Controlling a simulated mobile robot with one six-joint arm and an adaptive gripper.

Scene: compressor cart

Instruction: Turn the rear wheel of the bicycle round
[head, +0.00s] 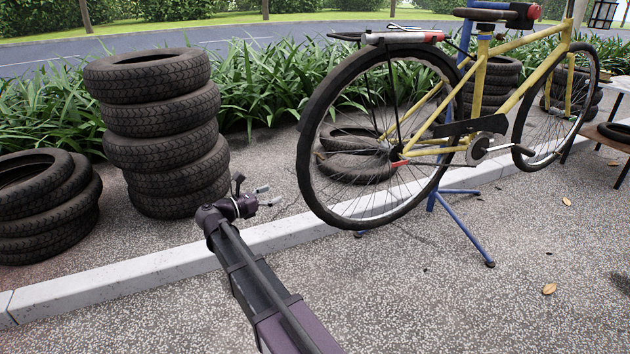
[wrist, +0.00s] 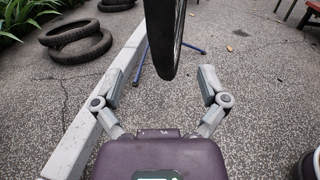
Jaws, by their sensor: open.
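The yellow bicycle (head: 520,92) is held up off the ground on a blue stand (head: 465,228). Its rear wheel (head: 306,160), with a dark tyre and thin spokes, is on the left side of the bicycle in the head view. My gripper (head: 266,195) is open and empty, to the left of the wheel's lower part and apart from it. In the wrist view the tyre (wrist: 164,40) shows nearly edge-on, ahead of my gripper (wrist: 161,78) and in line with the gap between its two fingers. I see no contact.
A tall stack of tyres (head: 160,135) stands on the left, with a lower stack (head: 45,215) beside it. Loose tyres (wrist: 80,45) lie behind the wheel. A pale kerb (head: 280,234) runs beneath the wheel. The paving in front is mostly clear.

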